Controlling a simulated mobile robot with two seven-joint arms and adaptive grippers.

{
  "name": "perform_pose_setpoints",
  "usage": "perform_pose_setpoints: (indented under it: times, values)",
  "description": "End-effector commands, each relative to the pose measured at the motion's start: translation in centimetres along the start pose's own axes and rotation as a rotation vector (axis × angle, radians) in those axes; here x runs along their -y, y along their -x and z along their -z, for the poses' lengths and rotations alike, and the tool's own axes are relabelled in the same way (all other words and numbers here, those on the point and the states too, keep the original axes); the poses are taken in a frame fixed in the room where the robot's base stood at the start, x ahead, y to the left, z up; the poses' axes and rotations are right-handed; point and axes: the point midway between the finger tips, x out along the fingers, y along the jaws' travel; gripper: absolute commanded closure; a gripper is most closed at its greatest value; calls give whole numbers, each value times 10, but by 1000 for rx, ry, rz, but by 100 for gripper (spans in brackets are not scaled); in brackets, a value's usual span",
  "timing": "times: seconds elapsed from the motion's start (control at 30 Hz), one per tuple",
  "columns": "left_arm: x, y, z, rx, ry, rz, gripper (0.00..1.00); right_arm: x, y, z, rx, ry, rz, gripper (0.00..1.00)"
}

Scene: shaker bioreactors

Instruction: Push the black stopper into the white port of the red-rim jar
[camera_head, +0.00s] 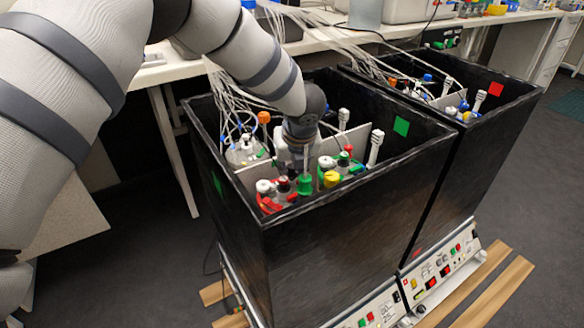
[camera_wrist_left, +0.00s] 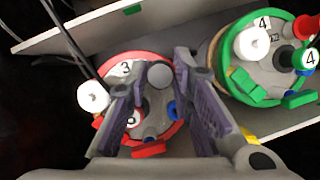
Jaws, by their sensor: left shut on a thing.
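The red-rim jar (camera_wrist_left: 122,60), marked 3, stands in the black box below my left gripper (camera_wrist_left: 160,80). In the left wrist view the two fingers reach over its lid. They are shut on a small round dark grey piece (camera_wrist_left: 160,74), which looks like the black stopper. The white port cannot be made out; the fingers cover part of the lid. Whether the stopper touches the port cannot be told. In the head view my left gripper (camera_head: 298,155) points down into the box, behind the red-rim jar (camera_head: 268,204). My right gripper is not in view.
A green-rim jar (camera_wrist_left: 226,88), marked 4, stands close to the right. A white-capped fitting (camera_wrist_left: 93,97) sits at the red-rim jar's left. The black box (camera_head: 350,240) has high walls, with tubes (camera_head: 235,90) at the back. A second box (camera_head: 470,150) stands to the right.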

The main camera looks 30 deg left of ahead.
Motion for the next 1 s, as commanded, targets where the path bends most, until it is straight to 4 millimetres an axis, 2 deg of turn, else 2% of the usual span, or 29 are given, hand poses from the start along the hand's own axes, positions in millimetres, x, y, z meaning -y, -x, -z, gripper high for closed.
perform_pose_setpoints:
  times: [0.77,0.8,0.9,1.0]
  values:
    - [0,-9,4,0,0,0,90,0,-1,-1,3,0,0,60]
    - [0,-9,4,0,0,0,74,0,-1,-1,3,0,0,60]
    - [0,-9,4,0,0,0,55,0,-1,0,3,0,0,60]
    - [0,-9,4,0,0,0,55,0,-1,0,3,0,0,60]
